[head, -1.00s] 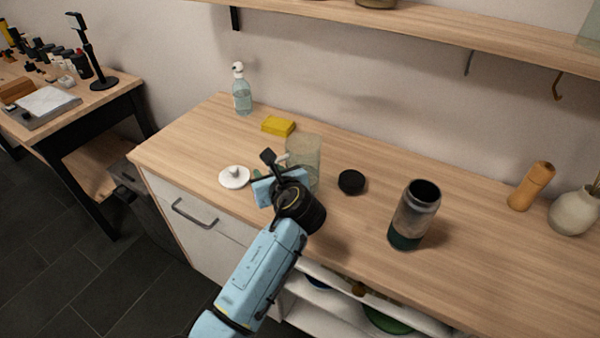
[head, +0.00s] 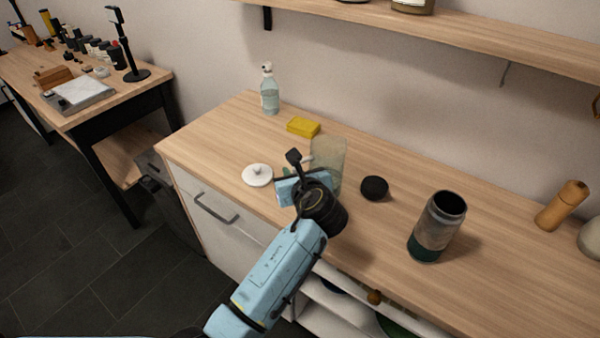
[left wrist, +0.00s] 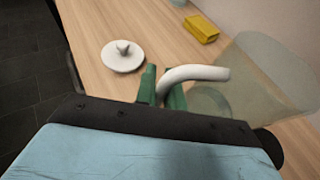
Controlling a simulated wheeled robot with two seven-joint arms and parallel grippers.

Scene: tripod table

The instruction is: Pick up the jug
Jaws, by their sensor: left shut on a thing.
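The jug (head: 330,158) is a see-through, pale greenish vessel on the wooden counter, with a white curved handle on its left side. In the left wrist view the jug (left wrist: 268,75) is at the right and its handle (left wrist: 200,73) reaches toward the middle. My left gripper (head: 299,170) is shut on the handle. In the left wrist view its green fingers (left wrist: 163,88) stand on either side of the handle's end. My wrist hides part of the jug's lower side in the head view. I cannot tell whether its base touches the counter. My right gripper is not in view.
A black round lid (head: 374,188) and a dark-based jar (head: 437,226) stand to the right. A shelf (head: 450,30) hangs above.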

